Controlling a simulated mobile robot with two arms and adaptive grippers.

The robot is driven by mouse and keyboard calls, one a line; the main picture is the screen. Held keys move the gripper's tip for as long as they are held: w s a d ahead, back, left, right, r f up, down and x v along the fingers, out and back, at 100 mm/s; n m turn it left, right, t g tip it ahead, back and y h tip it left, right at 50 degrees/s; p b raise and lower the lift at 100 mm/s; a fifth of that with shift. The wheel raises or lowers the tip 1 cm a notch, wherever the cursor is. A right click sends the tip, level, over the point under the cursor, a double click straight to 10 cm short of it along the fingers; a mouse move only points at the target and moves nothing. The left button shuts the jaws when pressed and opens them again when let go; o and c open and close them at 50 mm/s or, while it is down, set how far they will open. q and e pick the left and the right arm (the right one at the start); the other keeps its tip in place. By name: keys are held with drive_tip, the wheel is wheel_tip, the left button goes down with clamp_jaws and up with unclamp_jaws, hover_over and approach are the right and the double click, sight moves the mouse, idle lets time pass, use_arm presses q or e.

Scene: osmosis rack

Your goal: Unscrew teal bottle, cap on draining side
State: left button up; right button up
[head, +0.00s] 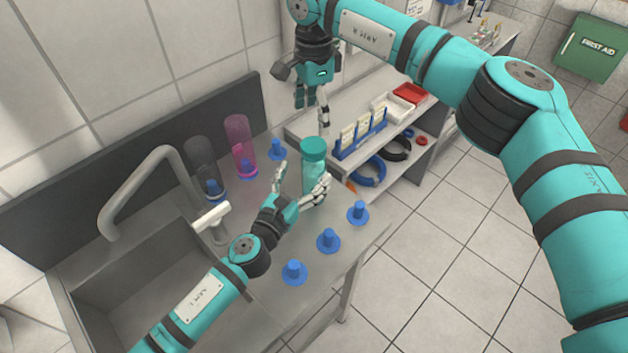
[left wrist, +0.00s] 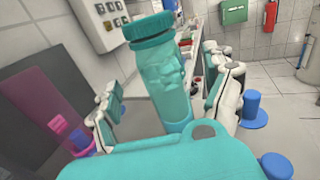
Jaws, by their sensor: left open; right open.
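The teal bottle (head: 313,170) stands upright on the steel draining side (head: 262,262), with its darker teal cap (head: 313,149) on top. My left gripper (head: 301,185) is open, with one finger on each side of the bottle's body. In the left wrist view the bottle (left wrist: 165,85) and its cap (left wrist: 148,28) rise between the two open fingers. I cannot tell whether the fingers touch it. My right gripper (head: 312,112) is open and empty, pointing down above and behind the bottle, clear of the cap.
Several blue pegs (head: 328,240) stand on the draining side; a grey bottle (head: 203,165) and a pink bottle (head: 240,145) sit inverted on others. A tap (head: 150,185) and sink (head: 140,290) are at left. A shelf with a blue rack (head: 361,138) is behind.

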use_arm(q)
drive_tip(key=shift+x, duration=2.3)
drive_tip(key=shift+s, duration=0.1)
drive_tip(key=shift+c, duration=0.7)
clamp_jaws()
